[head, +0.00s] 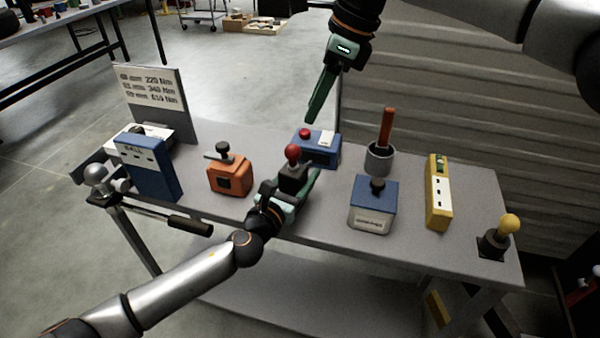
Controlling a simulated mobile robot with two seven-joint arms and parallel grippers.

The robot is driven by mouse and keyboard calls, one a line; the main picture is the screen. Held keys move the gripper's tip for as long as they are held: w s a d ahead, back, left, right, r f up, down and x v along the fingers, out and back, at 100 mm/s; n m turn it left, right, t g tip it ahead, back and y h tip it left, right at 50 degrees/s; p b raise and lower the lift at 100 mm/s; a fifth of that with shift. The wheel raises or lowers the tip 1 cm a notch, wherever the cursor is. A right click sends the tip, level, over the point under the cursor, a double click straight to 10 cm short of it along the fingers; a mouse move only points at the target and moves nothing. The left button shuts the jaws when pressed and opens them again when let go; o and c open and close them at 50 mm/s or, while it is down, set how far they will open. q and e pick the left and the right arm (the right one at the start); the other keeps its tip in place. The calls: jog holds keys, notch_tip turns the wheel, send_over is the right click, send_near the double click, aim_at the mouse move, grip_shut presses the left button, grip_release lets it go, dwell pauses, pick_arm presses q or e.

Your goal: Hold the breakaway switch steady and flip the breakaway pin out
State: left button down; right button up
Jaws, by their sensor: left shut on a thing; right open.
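The breakaway switch (292,178) appears to be the small dark block near the middle of the bench. Its breakaway pin (292,152) appears to be the red ball-topped piece standing upright on it. My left gripper (289,191) is shut on the switch from the front, with a green finger on either side of it. The fingers hide the block's lower part. My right gripper (312,112) is open and empty, pointing down above and behind the switch, apart from the pin. Its fingers overlap from this angle.
A blue box with a red button (318,152) stands right behind the switch. An orange box (230,176) is left. A blue-and-white box (373,206), a cup with an orange handle (379,160), a yellow strip (438,195) and a yellow-knobbed lever (497,238) are right.

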jog(key=s+f+y, duration=0.1)
jog(key=f, duration=0.1)
jog(key=s+f+m+g+y, duration=0.1)
jog(key=f, duration=0.2)
jog(key=s+f+m+g+y, duration=0.1)
jog(key=f, duration=0.2)
jog(key=shift+s+d+f, duration=0.1)
jog(key=shift+s, duration=0.1)
jog(key=c, duration=0.6)
jog(key=s+f+m+y, duration=0.1)
jog(key=s+a+f+m+y, duration=0.1)
jog(key=f+y, duration=0.1)
jog(key=s+f+m+y, duration=0.1)
jog(key=y, duration=0.1)
jog(key=shift+s+a+f+m, duration=0.1)
jog(key=shift+a+f+m, duration=0.05)
jog(key=shift+a+m, duration=0.25)
grip_shut()
jog(key=shift+s+d+f+m+t+y, duration=0.1)
jog(key=shift+s+d+m+t+y, duration=0.35)
jog(key=shift+d+m+t, duration=0.7)
jog(key=shift+s+d+f+m+t+y, duration=0.1)
jog(key=shift+s+d+m+t+y, duration=0.3)
jog(key=shift+m+t, duration=1.2)
jog(key=shift+s+d+m+t+y, duration=0.3)
jog(key=shift+d+m+t+y, duration=0.15)
jog(key=shift+d+m+t, duration=0.75)
jog(key=shift+a+m, duration=0.3)
jog(key=shift+m, duration=0.05)
